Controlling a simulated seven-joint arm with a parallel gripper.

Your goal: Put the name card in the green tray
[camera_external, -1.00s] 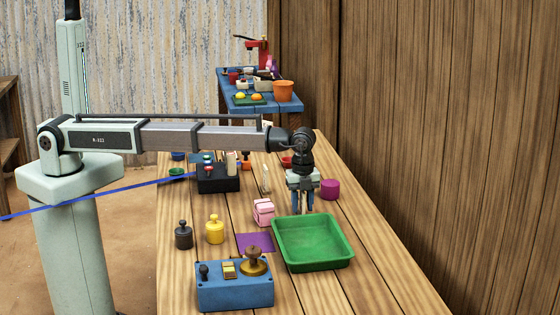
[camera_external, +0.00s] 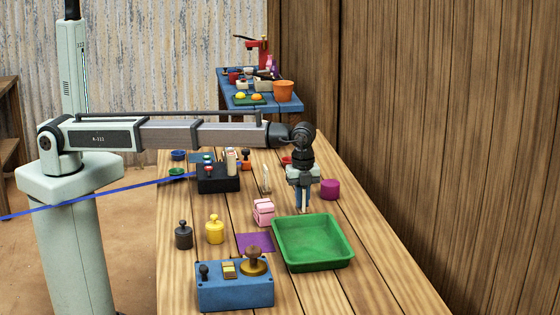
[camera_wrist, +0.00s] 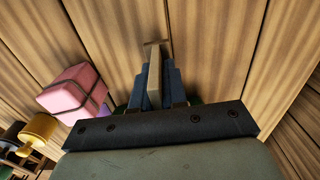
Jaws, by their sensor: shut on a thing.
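My gripper (camera_external: 303,207) is shut on a thin pale piece, which looks like the name card (camera_wrist: 153,76). The card stands on edge between the blue fingers in the wrist view, its tan end reaching past them. In the external view only a small pale bit shows below the fingertips. I cannot tell whether it touches the table. The green tray (camera_external: 290,264) is empty and lies in front of my gripper, toward the camera.
A pink strapped block (camera_external: 263,211) is left of my gripper, and a purple cylinder (camera_external: 330,189) is to its right. A purple mat (camera_external: 255,242), yellow weight (camera_external: 215,230) and blue box (camera_external: 235,288) lie left of the tray. A pale upright piece (camera_external: 266,180) stands behind the pink block.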

